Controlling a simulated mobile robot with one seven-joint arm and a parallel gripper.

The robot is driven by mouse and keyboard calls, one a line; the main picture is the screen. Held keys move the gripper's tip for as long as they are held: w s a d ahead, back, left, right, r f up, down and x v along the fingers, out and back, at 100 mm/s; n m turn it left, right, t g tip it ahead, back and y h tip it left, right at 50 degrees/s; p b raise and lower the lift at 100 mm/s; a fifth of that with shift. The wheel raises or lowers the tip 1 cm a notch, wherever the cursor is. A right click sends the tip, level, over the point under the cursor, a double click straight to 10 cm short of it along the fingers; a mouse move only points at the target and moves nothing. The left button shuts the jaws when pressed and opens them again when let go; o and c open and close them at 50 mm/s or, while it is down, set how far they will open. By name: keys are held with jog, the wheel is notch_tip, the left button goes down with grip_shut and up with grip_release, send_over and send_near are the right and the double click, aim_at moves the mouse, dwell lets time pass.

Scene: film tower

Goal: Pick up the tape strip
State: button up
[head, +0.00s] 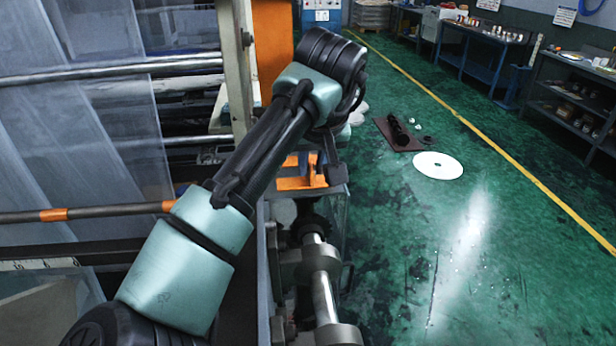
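I cannot make out a tape strip for certain in the head view. Orange bands wrap a dark roller at the left, one near its left end (52,214) and one close to my arm (168,206); I cannot tell if either is tape. My teal and black arm rises from the bottom left to a bend at the upper middle. Beyond the bend, a dark end part hangs over the machine's edge, beside an orange bracket (300,182). My arm partly covers this area. I cannot make out fingertips or anything held.
A film machine with clear sheets (90,110) and metal rollers fills the left. A shiny shaft (324,290) stands low in the middle. A white disc (438,165) and a dark mat with parts (384,128) lie on the open green floor. Workbenches (480,38) line the right.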

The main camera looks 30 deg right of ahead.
grip_shut()
jog(key=shift+r+b, duration=0.15)
jog(key=shift+b, duration=0.2)
